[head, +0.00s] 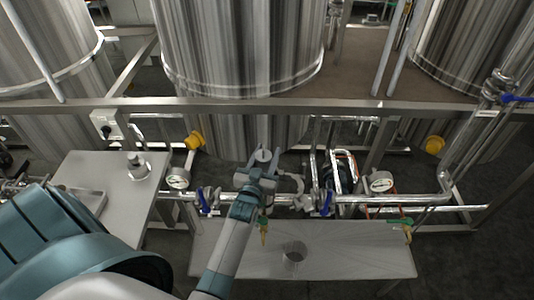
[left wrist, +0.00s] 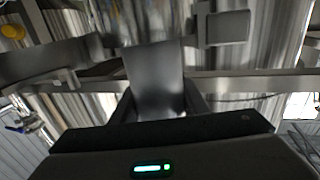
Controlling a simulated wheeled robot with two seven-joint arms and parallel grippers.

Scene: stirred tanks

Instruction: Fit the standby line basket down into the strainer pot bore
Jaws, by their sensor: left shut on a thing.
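My left gripper (head: 262,173) is over the pipe run behind the front bench, shut on a grey metal piece (head: 263,155) whose round pale top shows between the fingers. In the left wrist view this smooth grey piece (left wrist: 155,78) is between the fingers (left wrist: 150,45). It may be the basket; its lower part is hidden by the gripper. The strainer pot bore cannot be made out; the gripper and arm cover the pipework there. A small open metal cup-like vessel (head: 292,252) stands on the front bench. My right gripper is not in view.
The front bench (head: 350,255) is mostly clear. A side table (head: 95,170) at left bears a metal fitting with a knob (head: 138,168) and a tray. Gauges (head: 178,180) (head: 381,183), blue-handled valves (head: 327,203) and pipes flank the gripper. A steel frame rail (head: 230,104) and tanks stand behind.

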